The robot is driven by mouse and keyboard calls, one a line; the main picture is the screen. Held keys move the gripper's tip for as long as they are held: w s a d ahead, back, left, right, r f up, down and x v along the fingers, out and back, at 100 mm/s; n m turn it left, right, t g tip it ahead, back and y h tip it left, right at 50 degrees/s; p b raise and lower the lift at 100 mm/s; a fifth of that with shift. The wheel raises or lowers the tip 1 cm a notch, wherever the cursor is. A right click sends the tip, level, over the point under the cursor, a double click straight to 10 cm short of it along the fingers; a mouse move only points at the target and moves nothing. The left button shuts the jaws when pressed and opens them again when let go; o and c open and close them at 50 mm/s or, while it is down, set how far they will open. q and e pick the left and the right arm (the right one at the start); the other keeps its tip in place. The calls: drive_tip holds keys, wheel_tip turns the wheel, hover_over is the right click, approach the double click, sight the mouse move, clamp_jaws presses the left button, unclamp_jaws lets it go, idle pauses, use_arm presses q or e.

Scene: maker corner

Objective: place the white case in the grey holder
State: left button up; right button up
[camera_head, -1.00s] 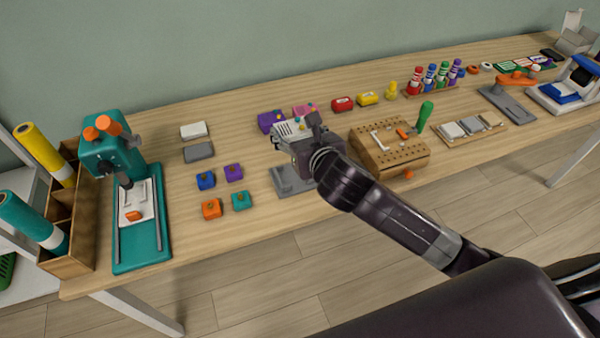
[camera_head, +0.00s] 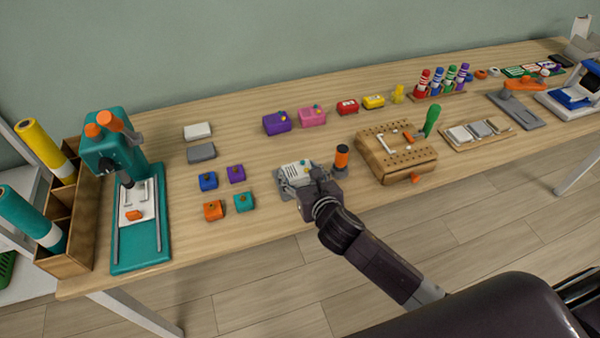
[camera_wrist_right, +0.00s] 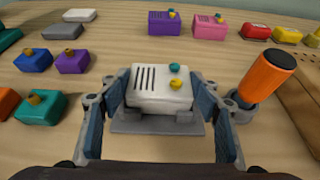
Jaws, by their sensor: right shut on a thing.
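The white case (camera_head: 295,171) has dark slots and a teal and a yellow knob on top; it also shows in the right wrist view (camera_wrist_right: 158,90). My right gripper (camera_head: 308,184) is shut on it, with one finger at each side in the right wrist view (camera_wrist_right: 160,105). The grey holder (camera_wrist_right: 155,124) is directly under the case, and its plate edge shows at the front and sides. The case looks level and very low over it; whether it rests on the plate I cannot tell. The gripper hides much of the holder in the head view.
A wooden pegboard box (camera_head: 390,160) is further right. Small coloured blocks, including a teal one (camera_head: 244,202), lie to the left. Purple (camera_head: 277,123) and pink (camera_head: 312,117) cases stand behind.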

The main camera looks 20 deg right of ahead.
drive_tip(key=shift+f, duration=0.1)
drive_tip(key=o, duration=1.2)
drive_tip(key=shift+r, duration=0.2)
drive_tip(key=v, duration=1.2)
